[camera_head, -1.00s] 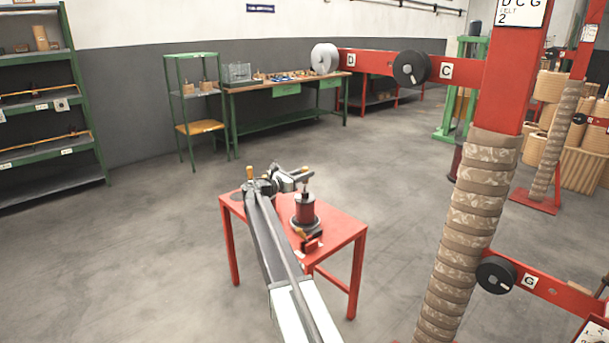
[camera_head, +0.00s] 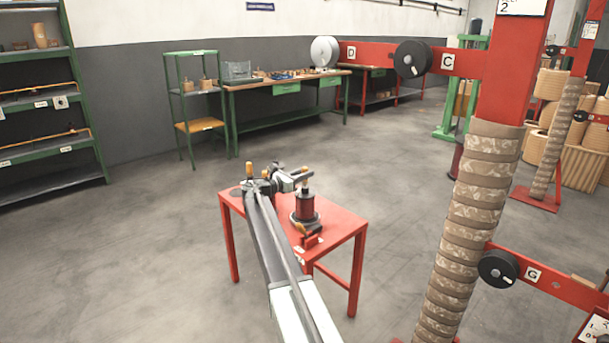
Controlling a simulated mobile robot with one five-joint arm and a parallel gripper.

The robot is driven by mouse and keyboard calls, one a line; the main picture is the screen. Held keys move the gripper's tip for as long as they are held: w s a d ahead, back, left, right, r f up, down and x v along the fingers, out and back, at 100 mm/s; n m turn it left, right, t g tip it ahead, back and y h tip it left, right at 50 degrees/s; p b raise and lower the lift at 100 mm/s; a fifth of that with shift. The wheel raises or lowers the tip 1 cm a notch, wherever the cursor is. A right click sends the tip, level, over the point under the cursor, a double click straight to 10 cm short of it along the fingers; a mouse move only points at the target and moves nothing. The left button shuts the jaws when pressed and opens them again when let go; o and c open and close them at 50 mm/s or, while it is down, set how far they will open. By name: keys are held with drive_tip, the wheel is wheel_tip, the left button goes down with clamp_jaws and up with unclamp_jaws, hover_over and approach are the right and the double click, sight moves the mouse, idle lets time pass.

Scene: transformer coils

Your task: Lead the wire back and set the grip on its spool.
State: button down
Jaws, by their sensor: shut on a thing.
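A dark red wire spool (camera_head: 305,207) stands upright on a dark round base on the small red table (camera_head: 341,229). A grey cap shows at its top. My arm reaches across the table from the front, and my gripper (camera_head: 301,176) is just above the spool's top. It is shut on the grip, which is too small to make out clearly. I cannot tell whether it touches the spool. The wire is too thin to see here.
A small red block (camera_head: 311,241) with an orange-handled item (camera_head: 301,229) lies at the table's front. A red post wrapped in brown patterned bands (camera_head: 467,220) stands to the right, with a black reel (camera_head: 498,269) on its lower arm. Open floor lies left of the table.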

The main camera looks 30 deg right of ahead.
drive_tip(key=shift+f+b, duration=0.75)
drive_tip(key=shift+f, duration=0.1)
drive_tip(key=c, duration=1.1)
unclamp_jaws()
drive_tip(key=a, duration=0.2)
drive_tip(key=s+a, duration=0.1)
drive_tip(key=a, duration=0.4)
drive_tip(key=shift+s+a, duration=0.15)
drive_tip(key=shift+a, duration=0.1)
